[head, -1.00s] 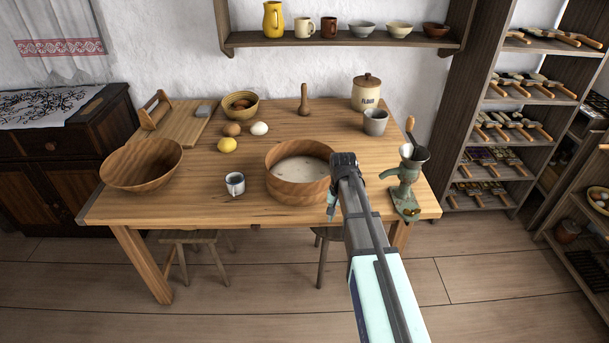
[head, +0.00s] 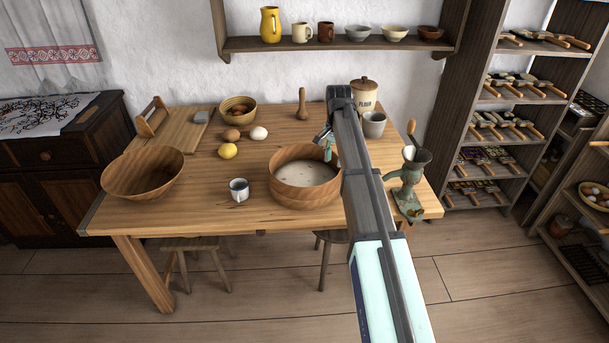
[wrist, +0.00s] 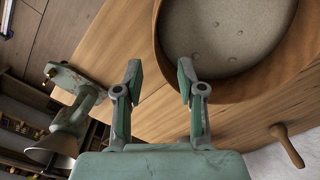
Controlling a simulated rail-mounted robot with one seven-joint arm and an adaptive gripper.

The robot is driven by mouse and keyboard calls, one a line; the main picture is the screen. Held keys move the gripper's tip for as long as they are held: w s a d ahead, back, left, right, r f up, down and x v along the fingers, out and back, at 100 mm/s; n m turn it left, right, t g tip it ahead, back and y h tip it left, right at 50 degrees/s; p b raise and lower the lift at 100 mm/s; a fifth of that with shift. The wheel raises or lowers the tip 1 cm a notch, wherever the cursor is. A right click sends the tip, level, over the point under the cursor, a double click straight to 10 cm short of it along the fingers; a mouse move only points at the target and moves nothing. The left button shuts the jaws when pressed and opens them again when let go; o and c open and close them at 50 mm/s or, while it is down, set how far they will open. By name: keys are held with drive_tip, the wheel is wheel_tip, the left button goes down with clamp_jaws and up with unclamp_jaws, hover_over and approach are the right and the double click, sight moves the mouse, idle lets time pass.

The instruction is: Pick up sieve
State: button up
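The sieve (head: 300,197), a round wooden hoop with a pale speckled bottom, sits on the wooden table right of centre. In the wrist view, the sieve (wrist: 252,88) fills the upper right, with its light mesh bottom inside the hoop. My gripper (head: 327,137) is above the back right part of the sieve in the head view, partly hidden by my arm. In the wrist view, my gripper (wrist: 160,75) is open, with nothing between its fingers.
A metal grinder (head: 408,183) stands right of the sieve. A small mug (head: 239,190) and a large wooden bowl (head: 142,180) are to its left. Behind are a grey cup (head: 374,125), a flour jar (head: 364,92) and a wooden pestle (head: 303,105).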

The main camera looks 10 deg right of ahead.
sight(334, 177)
wheel_tip(334, 177, down, 6)
drive_tip(key=shift+f+p, duration=0.1)
drive_tip(key=shift+p, duration=0.45)
drive_tip(key=shift+s+d+f+p, duration=0.1)
drive_tip(key=shift+f+p, duration=0.35)
drive_tip(key=shift+f, duration=0.85)
drive_tip(key=shift+s+d+f+p, duration=0.1)
drive_tip(key=shift+f+p, duration=0.35)
drive_tip(key=shift+f, duration=0.85)
clamp_jaws()
